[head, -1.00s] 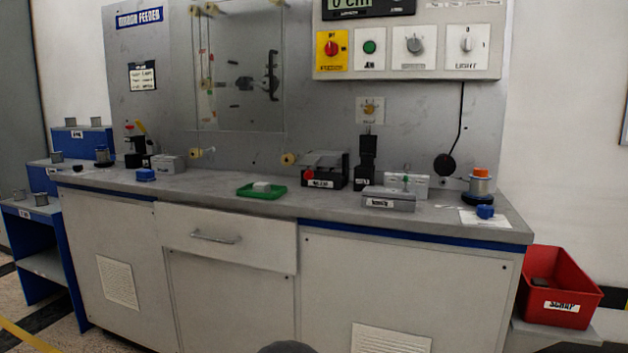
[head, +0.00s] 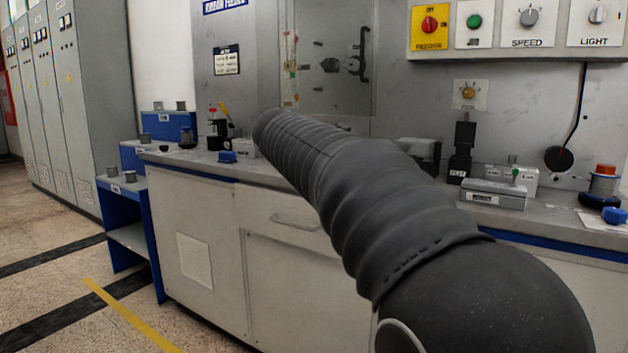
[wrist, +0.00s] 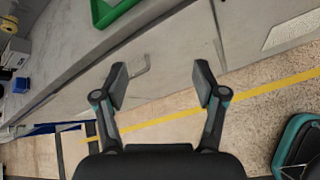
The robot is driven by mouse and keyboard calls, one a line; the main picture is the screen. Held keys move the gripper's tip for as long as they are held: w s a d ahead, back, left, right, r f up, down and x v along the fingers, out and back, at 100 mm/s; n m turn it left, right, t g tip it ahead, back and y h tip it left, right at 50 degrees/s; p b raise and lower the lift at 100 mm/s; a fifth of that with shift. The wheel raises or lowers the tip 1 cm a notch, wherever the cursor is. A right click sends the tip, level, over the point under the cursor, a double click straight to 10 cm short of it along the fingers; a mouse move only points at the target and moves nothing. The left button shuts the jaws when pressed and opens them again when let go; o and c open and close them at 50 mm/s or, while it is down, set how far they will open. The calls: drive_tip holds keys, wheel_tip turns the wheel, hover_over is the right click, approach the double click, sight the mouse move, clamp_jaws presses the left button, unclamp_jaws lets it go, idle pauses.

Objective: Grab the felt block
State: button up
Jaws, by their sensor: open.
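My gripper (wrist: 161,72) is open and empty in the wrist view, its two fingers apart with the bench front and floor behind them. A green tray (wrist: 108,20) is cut off by the top edge of that view, beyond the fingertips. A pale block lay in this tray in the earlier head view; I cannot tell whether it is felt. In the head view now my arm covers the tray and block. No block is clear in the wrist view.
The grey bench top (head: 262,171) carries a blue knob-like piece (head: 227,156) at left and a grey labelled box (head: 493,194) at right. A drawer handle (head: 295,221) juts from the bench front. Blue steps (head: 130,199) stand left; open floor lies in front.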

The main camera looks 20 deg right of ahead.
drive_tip(key=w+d+r+n+h, duration=0.25)
drive_tip(key=w+n, duration=0.25)
drive_tip(key=w, duration=0.4)
drive_tip(key=shift+n+t, duration=0.3)
drive_tip(key=x, duration=0.5)
drive_tip(key=b+x, duration=0.1)
drive_tip(key=x, duration=0.1)
drive_tip(key=shift+w+d+r, duration=0.1)
drive_tip(key=shift+w+r, duration=0.2)
drive_tip(key=shift+w, duration=0.1)
drive_tip(key=x, duration=0.4)
drive_tip(key=shift+s+d, duration=0.1)
drive_tip(key=shift+d, duration=0.25)
drive_tip(key=shift+w+d+f, duration=0.15)
drive_tip(key=shift+w+d, duration=0.2)
drive_tip(key=shift+d, duration=0.05)
drive_tip(key=c, duration=0.9)
